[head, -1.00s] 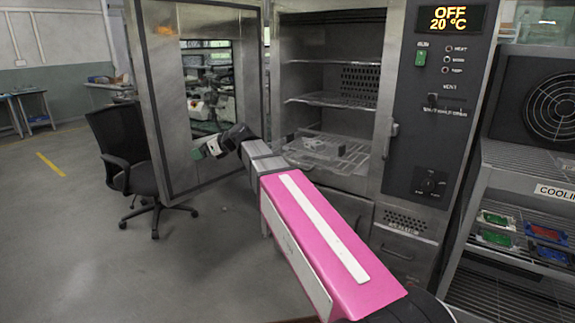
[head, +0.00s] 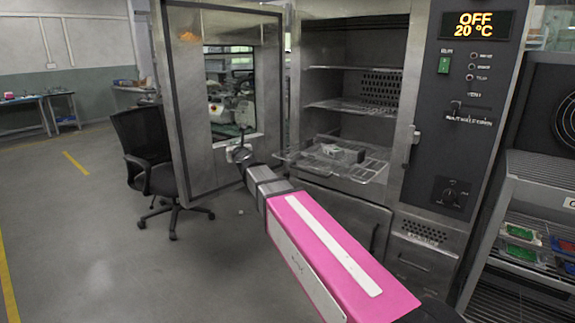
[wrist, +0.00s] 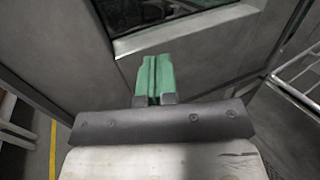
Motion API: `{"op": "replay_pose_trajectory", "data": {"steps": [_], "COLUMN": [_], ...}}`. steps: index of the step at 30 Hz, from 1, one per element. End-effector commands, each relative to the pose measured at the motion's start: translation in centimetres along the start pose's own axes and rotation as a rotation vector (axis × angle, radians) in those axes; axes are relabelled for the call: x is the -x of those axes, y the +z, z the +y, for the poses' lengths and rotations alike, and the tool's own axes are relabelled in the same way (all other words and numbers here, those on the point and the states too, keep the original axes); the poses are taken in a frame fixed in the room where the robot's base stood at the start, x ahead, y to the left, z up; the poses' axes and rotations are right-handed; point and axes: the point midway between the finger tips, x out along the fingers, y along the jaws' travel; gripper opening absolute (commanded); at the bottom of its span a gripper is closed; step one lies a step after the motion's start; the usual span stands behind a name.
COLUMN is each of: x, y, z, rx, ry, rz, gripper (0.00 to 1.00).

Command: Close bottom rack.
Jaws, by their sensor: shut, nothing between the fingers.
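The bottom rack (head: 368,170) is a wire shelf that sticks out of the open oven in the head view, with a grey object (head: 342,153) on it. Its wire edge also shows at the right of the wrist view (wrist: 297,85). My gripper (head: 238,152) is left of the rack, in front of the open oven door (head: 195,150), and apart from the rack. In the wrist view its green fingers (wrist: 154,80) are together and empty, with the door behind them.
Two higher shelves are inside the oven (head: 350,50). The oven's control panel (head: 460,130) is to the right. A cooling rack (head: 525,200) with coloured parts stands at far right. A black office chair (head: 150,160) is at left. The floor at front left is clear.

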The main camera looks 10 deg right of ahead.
Motion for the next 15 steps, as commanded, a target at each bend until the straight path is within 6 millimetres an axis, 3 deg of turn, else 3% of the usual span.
{"op": "replay_pose_trajectory", "data": {"steps": [8, 15], "x": [2.1, 6.5], "y": [-3.1, -6.7], "z": [-4.4, -7.2], "rx": [-0.029, -0.026], "ry": [-0.449, -0.833], "rz": [-0.042, -0.002], "gripper": [0.0, 0.0]}}
